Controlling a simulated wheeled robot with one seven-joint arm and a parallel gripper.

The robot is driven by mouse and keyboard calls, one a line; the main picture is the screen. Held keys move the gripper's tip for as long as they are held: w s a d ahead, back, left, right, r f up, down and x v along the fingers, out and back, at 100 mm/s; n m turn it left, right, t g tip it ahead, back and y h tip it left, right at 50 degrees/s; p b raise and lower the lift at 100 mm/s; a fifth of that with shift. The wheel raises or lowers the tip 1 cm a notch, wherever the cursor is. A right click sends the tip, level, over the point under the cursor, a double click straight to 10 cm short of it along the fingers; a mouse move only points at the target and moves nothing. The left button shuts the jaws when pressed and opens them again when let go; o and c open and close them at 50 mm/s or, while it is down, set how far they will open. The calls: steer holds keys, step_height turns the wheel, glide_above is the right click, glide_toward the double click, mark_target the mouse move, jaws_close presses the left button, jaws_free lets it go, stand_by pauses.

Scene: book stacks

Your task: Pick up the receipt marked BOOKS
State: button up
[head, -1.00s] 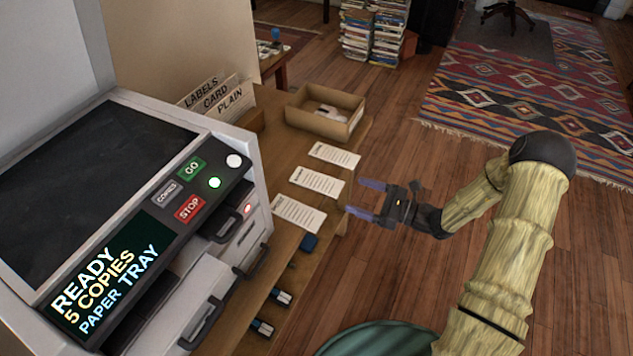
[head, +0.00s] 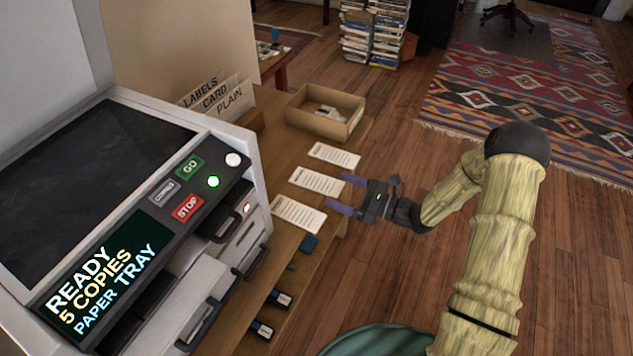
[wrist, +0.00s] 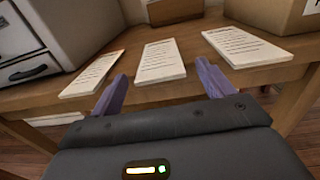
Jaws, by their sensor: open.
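Three white printed receipts lie in a row on the wooden table (head: 352,137): a far one (head: 334,155), a middle one (head: 317,181) and a near one (head: 298,214). Their headings are too small to read, so I cannot tell which is marked BOOKS. My gripper (head: 345,193) is open and empty at the table's right edge, its two fingers pointing at the row. In the wrist view, the middle receipt (wrist: 161,60) lies ahead between the fingers, apart from them. The other receipts lie to the left (wrist: 93,74) and right (wrist: 245,48).
A copier (head: 245,165) with a lit panel stands left of the receipts. An open cardboard box (head: 325,115) sits behind them, beside a holder with LABELS, CARD and PLAIN dividers (head: 215,95). Small items lie on a shelf below. The floor to the right is clear.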

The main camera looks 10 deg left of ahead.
steer(key=c, duration=1.1)
steer(key=shift+o, duration=0.2)
step_height(320, 180, up, 10)
steer(key=p, duration=0.2)
